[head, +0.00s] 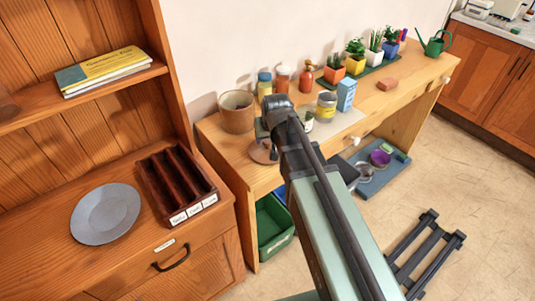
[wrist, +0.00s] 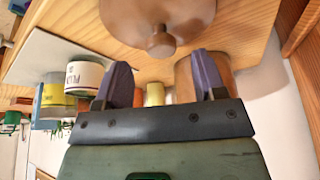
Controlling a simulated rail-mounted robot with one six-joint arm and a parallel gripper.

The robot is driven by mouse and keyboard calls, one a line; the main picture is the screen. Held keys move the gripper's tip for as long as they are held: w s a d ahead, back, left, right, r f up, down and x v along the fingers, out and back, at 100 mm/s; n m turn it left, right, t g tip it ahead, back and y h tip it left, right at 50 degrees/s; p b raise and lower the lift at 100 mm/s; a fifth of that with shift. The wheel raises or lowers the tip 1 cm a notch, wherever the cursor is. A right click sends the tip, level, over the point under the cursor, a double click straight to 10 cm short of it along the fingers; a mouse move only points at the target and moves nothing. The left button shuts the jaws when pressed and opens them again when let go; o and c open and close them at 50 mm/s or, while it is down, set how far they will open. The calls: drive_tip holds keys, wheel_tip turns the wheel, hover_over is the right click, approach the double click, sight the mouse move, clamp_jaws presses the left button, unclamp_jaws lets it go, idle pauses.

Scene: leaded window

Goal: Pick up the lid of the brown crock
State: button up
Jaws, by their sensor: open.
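The brown lid (head: 263,152) lies on the wooden bench near its front left edge, knob up, partly hidden by my arm in the head view. In the wrist view the lid (wrist: 135,15) is at the top centre, its round knob (wrist: 161,42) pointing towards the fingers. The brown crock (head: 237,112) stands behind it without a lid; it also shows behind the right finger in the wrist view (wrist: 184,78). My gripper (wrist: 162,78) is open and empty, the knob a little beyond the gap between its fingertips. In the head view my wrist mostly hides the fingers.
Jars (head: 283,79), a red spray bottle (head: 307,77), a yellow tin (head: 326,105) and a blue carton (head: 346,94) stand right of the crock. Potted plants (head: 356,60) line the back. A wooden hutch (head: 180,235) borders the bench's left side.

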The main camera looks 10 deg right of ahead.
sight(267, 141)
drive_tip(key=b+x, duration=0.3)
drive_tip(key=x, duration=0.1)
drive_tip(key=shift+w+a+f, duration=0.1)
drive_tip(key=shift+f, duration=0.3)
drive_tip(key=shift+r, duration=0.25)
drive_tip(key=c, duration=1.1)
drive_tip(key=shift+r, duration=0.1)
